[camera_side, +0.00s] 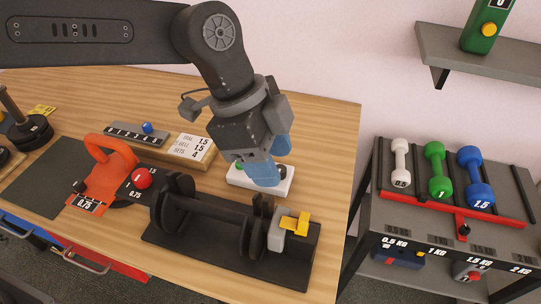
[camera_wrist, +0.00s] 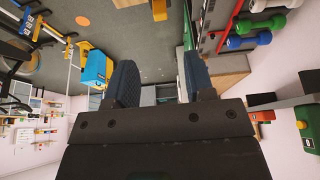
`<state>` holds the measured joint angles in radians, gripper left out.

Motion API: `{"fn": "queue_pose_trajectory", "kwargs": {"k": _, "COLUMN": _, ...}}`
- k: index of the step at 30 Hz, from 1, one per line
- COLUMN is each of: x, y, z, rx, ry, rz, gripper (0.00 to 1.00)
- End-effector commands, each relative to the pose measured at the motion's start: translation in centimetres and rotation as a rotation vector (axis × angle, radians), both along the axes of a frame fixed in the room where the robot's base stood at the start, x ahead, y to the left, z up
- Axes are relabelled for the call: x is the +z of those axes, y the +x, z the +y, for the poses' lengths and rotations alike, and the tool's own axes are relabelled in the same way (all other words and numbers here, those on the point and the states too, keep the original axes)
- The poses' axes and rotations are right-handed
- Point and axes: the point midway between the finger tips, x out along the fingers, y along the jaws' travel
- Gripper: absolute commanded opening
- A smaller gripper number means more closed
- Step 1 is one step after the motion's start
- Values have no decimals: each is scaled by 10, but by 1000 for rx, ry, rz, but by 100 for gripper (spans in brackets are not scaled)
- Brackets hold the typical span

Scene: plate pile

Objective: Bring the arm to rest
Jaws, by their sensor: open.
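My gripper (camera_side: 268,160) hangs over the wooden table (camera_side: 335,125) in the side view, with its blue fingers just above or beside a white block (camera_side: 283,186) with a green spot. I cannot tell whether it touches the block. In the wrist view the two blue fingers (camera_wrist: 160,82) stand apart with nothing between them. A black cradle (camera_side: 215,235) with dark discs and a grey clamp with a yellow lever (camera_side: 296,223) stands in front of my gripper.
A sign (camera_side: 190,148) stands behind. White, green (camera_side: 437,170) and blue dumbbells lie on a rack at right. A wall shelf (camera_side: 480,58) holds a green object (camera_side: 487,27).

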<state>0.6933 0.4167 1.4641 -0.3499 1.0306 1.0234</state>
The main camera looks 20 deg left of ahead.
Motion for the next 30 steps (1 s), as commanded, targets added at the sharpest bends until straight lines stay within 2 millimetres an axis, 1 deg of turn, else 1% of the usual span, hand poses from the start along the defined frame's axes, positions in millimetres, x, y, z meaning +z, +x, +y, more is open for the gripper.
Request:
{"fn": "queue_pose_trajectory", "kwargs": {"k": 8, "x": 0, "y": 0, "z": 1, "rx": 4, "ry": 0, "rz": 0, "gripper": 49}}
{"fn": "queue_pose_trajectory", "kwargs": {"k": 11, "x": 8, "y": 3, "z": 16, "rx": 53, "ry": 1, "rz": -4, "gripper": 49}}
{"fn": "queue_pose_trajectory", "kwargs": {"k": 14, "x": 23, "y": 6, "z": 52, "rx": 174, "ry": 6, "rz": -7, "gripper": 49}}
{"fn": "queue_pose_trajectory", "kwargs": {"k": 15, "x": 30, "y": 7, "z": 72, "rx": 241, "ry": 8, "rz": -11, "gripper": 49}}
{"fn": "queue_pose_trajectory", "kwargs": {"k": 17, "x": 39, "y": 5, "z": 105, "rx": 358, "ry": 9, "rz": -14, "gripper": 49}}
{"fn": "queue_pose_trajectory", "kwargs": {"k": 18, "x": 44, "y": 1, "z": 128, "rx": 440, "ry": 11, "rz": -16, "gripper": 49}}
{"fn": "queue_pose_trajectory", "kwargs": {"k": 20, "x": 50, "y": -6, "z": 161, "rx": 561, "ry": 11, "rz": -19, "gripper": 49}}
{"fn": "queue_pose_trajectory", "kwargs": {"k": 21, "x": 52, "y": -12, "z": 181, "rx": 642, "ry": 9, "rz": -21, "gripper": 49}}
{"fn": "queue_pose_trajectory", "kwargs": {"k": 23, "x": 54, "y": -24, "z": 211, "rx": 762, "ry": 4, "rz": -27, "gripper": 49}}
{"fn": "queue_pose_trajectory", "kwargs": {"k": 24, "x": 54, "y": -32, "z": 230, "rx": 842, "ry": 1, "rz": -31, "gripper": 49}}
{"fn": "queue_pose_trajectory", "kwargs": {"k": 26, "x": 52, "y": -47, "z": 256, "rx": 962, "ry": -6, "rz": -36, "gripper": 49}}
{"fn": "queue_pose_trajectory", "kwargs": {"k": 27, "x": 49, "y": -57, "z": 272, "rx": 1041, "ry": -12, "rz": -40, "gripper": 49}}
{"fn": "queue_pose_trajectory", "kwargs": {"k": 30, "x": 38, "y": -83, "z": 307, "rx": 1227, "ry": -30, "rz": -53, "gripper": 49}}
